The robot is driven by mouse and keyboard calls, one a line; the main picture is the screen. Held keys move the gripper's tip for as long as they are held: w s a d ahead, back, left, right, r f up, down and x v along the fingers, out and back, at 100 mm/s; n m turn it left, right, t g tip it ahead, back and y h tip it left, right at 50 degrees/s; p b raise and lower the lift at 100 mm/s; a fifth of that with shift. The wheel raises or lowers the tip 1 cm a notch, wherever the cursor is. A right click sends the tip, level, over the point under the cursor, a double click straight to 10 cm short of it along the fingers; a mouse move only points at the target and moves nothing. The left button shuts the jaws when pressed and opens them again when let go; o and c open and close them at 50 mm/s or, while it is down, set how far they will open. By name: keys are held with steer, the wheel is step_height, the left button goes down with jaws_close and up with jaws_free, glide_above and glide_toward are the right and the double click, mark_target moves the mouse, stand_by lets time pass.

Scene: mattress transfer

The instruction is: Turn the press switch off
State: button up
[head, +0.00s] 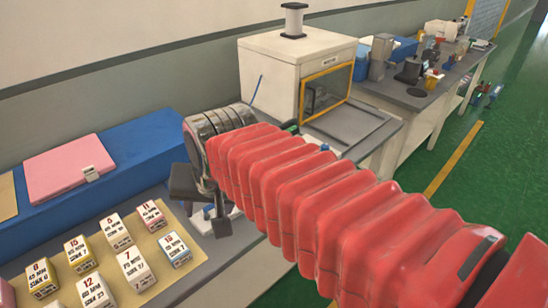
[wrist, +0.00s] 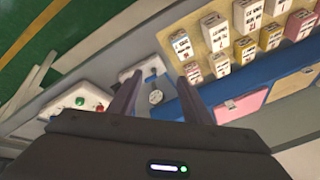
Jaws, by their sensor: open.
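My gripper (head: 203,205) is open above the bench, left of the white press-like machine (head: 268,78) in the head view. In the wrist view, my gripper's (wrist: 160,80) two dark fingers stand apart with nothing gripped. A small white device with a round dial (wrist: 155,97) shows between the fingers. I cannot tell the switch's position. My red-sleeved arm hides the bench in front of the machine in the head view.
Several labelled boxes (head: 131,265) stand on a tan mat at the left. A blue case (head: 140,150) bears a pink folder (head: 68,167) behind them. A grey bench (head: 400,95) with tools runs on to the right. Green floor (head: 500,140) lies open at the right.

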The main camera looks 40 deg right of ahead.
steer(key=w+d+m, duration=1)
steer(key=d+m, duration=0.4)
steer(key=m, duration=0.1)
steer(key=w+d+f+m, duration=0.1)
steer(key=d+f+m, duration=0.1)
steer(key=d+m, duration=0.6)
steer(key=w+d+f+m, duration=0.2)
steer(key=d+m, duration=0.5)
steer(key=d, duration=0.4)
steer(key=shift+w+d+m+g, duration=0.3)
steer(key=shift+m, duration=0.1)
steer(key=x, duration=1.3)
steer(key=shift+w+f, duration=0.1)
steer(key=shift+f, duration=0.25)
steer(key=shift+c, duration=0.6)
